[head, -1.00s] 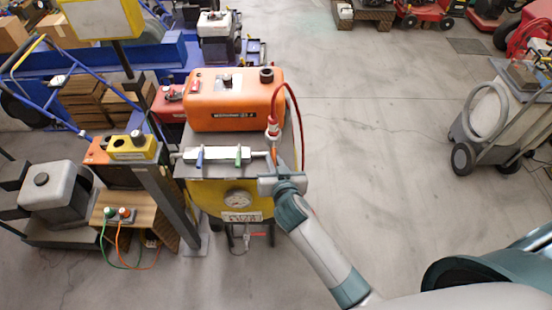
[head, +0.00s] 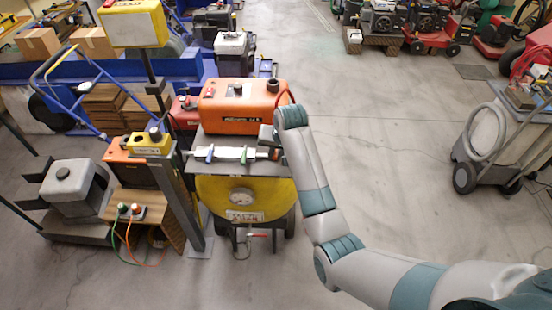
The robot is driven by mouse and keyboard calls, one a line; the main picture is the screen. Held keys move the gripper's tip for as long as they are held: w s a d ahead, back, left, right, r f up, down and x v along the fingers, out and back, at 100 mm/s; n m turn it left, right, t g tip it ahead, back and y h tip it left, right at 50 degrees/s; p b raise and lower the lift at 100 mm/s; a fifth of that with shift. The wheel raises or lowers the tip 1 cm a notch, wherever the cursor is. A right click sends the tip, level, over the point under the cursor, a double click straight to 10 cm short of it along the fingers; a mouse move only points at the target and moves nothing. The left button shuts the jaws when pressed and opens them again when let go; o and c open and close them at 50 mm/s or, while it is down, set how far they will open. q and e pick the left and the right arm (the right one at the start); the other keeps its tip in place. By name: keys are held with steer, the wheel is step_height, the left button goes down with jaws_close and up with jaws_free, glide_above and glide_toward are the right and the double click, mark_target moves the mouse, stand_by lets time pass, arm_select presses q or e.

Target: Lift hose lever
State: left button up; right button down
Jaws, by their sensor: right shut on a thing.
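The machine has an orange tank (head: 238,108) on top of a yellow body (head: 215,195). A red hose (head: 284,96) shows as a short arc at the tank's right side. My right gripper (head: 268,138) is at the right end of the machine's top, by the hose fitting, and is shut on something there. The hand and wrist cover the fitting and most of the lever, so the lever's angle cannot be told. A silver bar with a blue handle (head: 210,154) and a green handle (head: 244,155) lies left of the gripper. My left gripper is out of view.
A grey post with a yellow button box (head: 151,143) stands close on the left. A wooden box with cables (head: 150,212) is below it. A gauge (head: 241,196) is on the machine's front. The floor (head: 400,140) to the right is clear up to a grey cart (head: 490,135).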

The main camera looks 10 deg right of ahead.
steer(key=shift+w+r+g, duration=0.1)
steer(key=shift+r+g, duration=0.25)
steer(key=shift+g, duration=0.05)
steer(key=shift+r+g, duration=0.1)
steer(key=shift+g, duration=0.2)
steer(key=c, duration=1.8)
jaws_free()
